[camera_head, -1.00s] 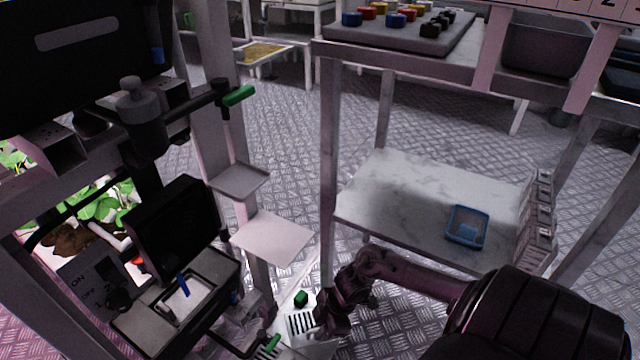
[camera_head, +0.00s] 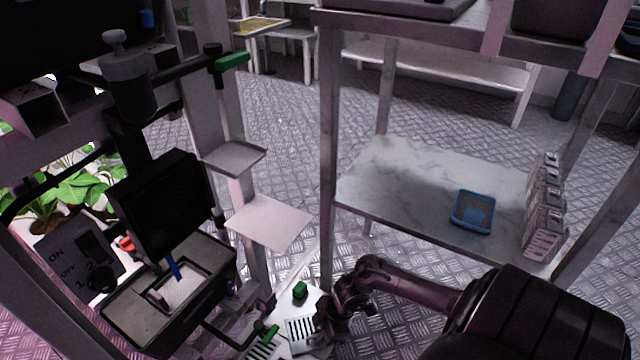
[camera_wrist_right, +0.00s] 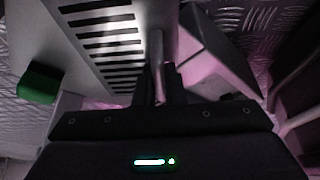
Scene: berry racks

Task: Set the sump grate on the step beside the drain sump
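The sump grate, a pale plate with a row of dark slots (camera_head: 300,330), shows at the bottom middle of the head view. It fills the upper left of the right wrist view (camera_wrist_right: 108,45). My right gripper (camera_wrist_right: 159,88) is at the grate's edge. Its two dark fingers are close together around a thin grey upright bar (camera_wrist_right: 157,50), which looks like the grate's handle. In the head view my right gripper (camera_head: 324,322) is just right of the slots. I cannot clearly tell the drain sump from the step. My left gripper is not in view.
A green block (camera_head: 300,290) sits just behind the grate. A green-tipped lever (camera_head: 270,336) and more slots (camera_head: 262,349) are to its left. A rack post (camera_head: 327,190) and marble-topped shelf (camera_head: 390,175) holding a blue tray (camera_head: 472,212) stand close on the right.

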